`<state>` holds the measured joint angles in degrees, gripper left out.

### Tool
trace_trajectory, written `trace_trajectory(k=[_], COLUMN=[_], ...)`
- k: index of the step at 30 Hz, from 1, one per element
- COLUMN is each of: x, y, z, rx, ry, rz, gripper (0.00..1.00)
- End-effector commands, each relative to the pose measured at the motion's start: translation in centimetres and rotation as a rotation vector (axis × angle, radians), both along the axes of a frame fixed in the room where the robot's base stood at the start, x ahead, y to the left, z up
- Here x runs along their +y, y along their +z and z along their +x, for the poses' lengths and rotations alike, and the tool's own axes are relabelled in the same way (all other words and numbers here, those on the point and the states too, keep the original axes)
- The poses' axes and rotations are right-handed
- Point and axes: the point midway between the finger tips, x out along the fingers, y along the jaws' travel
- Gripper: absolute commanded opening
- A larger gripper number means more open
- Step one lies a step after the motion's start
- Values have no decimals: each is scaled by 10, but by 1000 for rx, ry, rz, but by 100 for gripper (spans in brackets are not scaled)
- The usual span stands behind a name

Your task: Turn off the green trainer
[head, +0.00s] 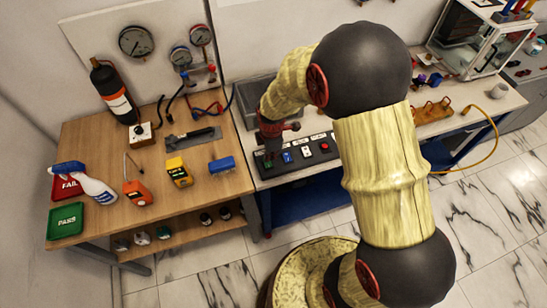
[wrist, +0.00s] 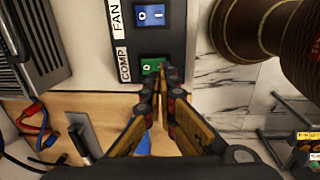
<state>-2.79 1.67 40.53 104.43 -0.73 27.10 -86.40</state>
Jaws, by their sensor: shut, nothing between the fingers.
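The trainer is a dark panel (head: 318,157) with a row of coloured switches. The green rocker switch (wrist: 150,66), beside a white COMP label (wrist: 124,65), is at the panel's end in the wrist view. Its 0 mark shows on the left; its right part is partly hidden by my fingertips. My gripper (wrist: 168,84) is shut and empty, with its tips right at the green switch; I cannot tell whether they touch it. In the head view my gripper (head: 271,143) points down at the panel's left end.
The blue FAN switch (wrist: 151,15) is close beside the green one. A wooden table (head: 97,147) at left holds a spray bottle (head: 97,186), a yellow meter (head: 178,172) and an orange meter (head: 137,193). Gauges (head: 136,41) and hoses are behind.

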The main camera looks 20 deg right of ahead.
Motion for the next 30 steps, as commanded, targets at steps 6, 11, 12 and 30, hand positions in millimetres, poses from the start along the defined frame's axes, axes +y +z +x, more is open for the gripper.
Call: trace_trajectory(k=[6,11,12,30], x=[-1,-1,-1,-6], y=[49,73,77,88], z=[-5,-8,-9,-10], rx=[-6,-5,-5,-6], ry=[-1,-1,-1,-1], rz=[0,0,0,0], gripper=[0,0,0,0])
